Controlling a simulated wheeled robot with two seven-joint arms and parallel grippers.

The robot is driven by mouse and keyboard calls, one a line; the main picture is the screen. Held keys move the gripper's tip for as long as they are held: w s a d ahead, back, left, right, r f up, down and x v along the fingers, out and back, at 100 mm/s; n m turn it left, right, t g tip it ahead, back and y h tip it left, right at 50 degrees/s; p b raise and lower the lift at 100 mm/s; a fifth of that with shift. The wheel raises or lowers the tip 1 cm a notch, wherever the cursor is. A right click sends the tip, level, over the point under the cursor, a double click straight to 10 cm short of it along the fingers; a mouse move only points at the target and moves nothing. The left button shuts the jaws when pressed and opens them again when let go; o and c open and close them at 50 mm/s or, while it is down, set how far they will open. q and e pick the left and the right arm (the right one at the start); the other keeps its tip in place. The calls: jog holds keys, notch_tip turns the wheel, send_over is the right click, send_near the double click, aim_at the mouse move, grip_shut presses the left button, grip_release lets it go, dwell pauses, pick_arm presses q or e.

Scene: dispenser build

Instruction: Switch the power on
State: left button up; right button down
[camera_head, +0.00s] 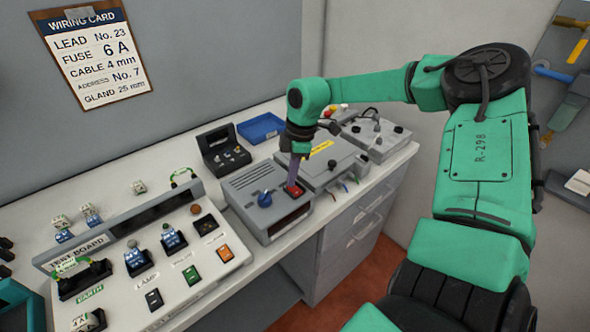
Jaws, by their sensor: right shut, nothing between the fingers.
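A grey power unit (247,188) with a slotted top, a blue knob (265,199) and a red switch (293,190) stands on the bench. My right gripper (294,178) points down over the unit with its fingers shut and empty. The fingertips are right at the red switch. I cannot tell whether they touch it or hover just above it, and they partly hide it. The switch's on or off position is not readable. My left gripper is not in view.
A sloped test board (110,250) with switches and terminals lies to the left. A grey box with a yellow label (322,147) stands close on the right. A black case (222,150) and blue tray (262,128) sit behind. A wiring card (95,55) hangs on the wall.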

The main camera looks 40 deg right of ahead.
jog(key=shift+f+b, duration=0.5)
jog(key=shift+f, duration=0.05)
jog(key=shift+r+p, duration=2)
jog(key=shift+r, duration=1.6)
jog(key=shift+s+f, duration=0.1)
jog(key=shift+f, duration=0.05)
